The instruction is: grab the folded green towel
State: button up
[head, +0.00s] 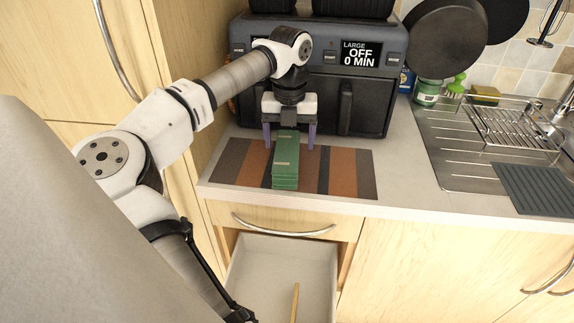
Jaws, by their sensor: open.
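The folded green towel (285,165) lies on a striped mat (342,172) on the counter, in the head view. It is a long narrow stack of layers, with its short end toward the counter's front edge. My gripper (289,143) points down over the far part of the towel. It is open, with one purple finger to the left of the towel and one to the right. Both fingers look apart from the towel's sides. The towel's far end is partly hidden by my gripper.
A dark air fryer (365,102) stands right behind my gripper. An open drawer (270,290) with a wooden stick (295,302) in it is below the counter. A sink drainer (450,150) is on the right, with dark pans (447,38) hanging above. Bare counter (400,180) lies right of the mat.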

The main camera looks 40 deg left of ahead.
aim_at(287, 149)
jog(key=f+b, duration=0.1)
jog(key=f, duration=0.2)
jog(key=a+f+b, duration=0.1)
jog(key=f, duration=0.1)
jog(key=shift+w+f+b, duration=0.1)
jog(key=shift+f+b, duration=0.1)
jog(key=shift+b, duration=0.15)
jog(key=shift+r, duration=0.1)
jog(key=c, duration=1.1)
jog(key=shift+r, duration=0.15)
